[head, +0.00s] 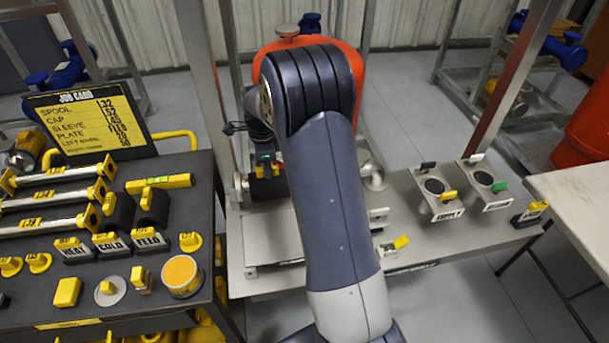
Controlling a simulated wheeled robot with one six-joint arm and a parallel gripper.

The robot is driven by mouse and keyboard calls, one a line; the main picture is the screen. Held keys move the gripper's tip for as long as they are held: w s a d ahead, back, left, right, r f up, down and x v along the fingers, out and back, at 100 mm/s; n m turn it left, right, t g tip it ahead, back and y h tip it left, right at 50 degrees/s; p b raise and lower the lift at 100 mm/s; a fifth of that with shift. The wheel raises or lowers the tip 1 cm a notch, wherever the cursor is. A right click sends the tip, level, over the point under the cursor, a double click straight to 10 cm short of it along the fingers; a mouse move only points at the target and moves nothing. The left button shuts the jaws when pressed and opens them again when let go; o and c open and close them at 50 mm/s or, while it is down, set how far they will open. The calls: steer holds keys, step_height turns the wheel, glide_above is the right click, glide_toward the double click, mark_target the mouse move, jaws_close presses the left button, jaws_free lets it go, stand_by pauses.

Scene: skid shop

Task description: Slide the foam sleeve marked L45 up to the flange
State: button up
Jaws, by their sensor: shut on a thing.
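A dark sleeve (268,188) with a yellow tag lies around a pipe on the grey bench, left of my arm; its marking is too small to read. My gripper (264,158) is partly hidden by my own arm link. It reaches down from above and is shut on the sleeve. A metal flange end (241,187) shows just left of the sleeve. A grey metal fitting (373,176) shows right of my arm. The pipe between them is hidden behind my arm, so I cannot tell the gap to a flange there.
A dark cart (205,245) at left holds metal spools (50,198), black sleeves (153,207), yellow parts and a job card (90,115). The grey bench (335,240) carries two tag stations (437,190) at right. An orange tank-like body (352,70) stands behind. A pale table (575,195) is at far right.

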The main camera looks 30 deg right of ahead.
steer(key=shift+w+a, duration=0.25)
steer(key=shift+a, duration=0.65)
stand_by(0.4)
steer(key=o, duration=0.7)
steer(key=shift+r, duration=0.15)
steer(key=shift+r+p, duration=2.7)
steer(key=shift+r, duration=0.7)
steer(key=shift+f, duration=0.1)
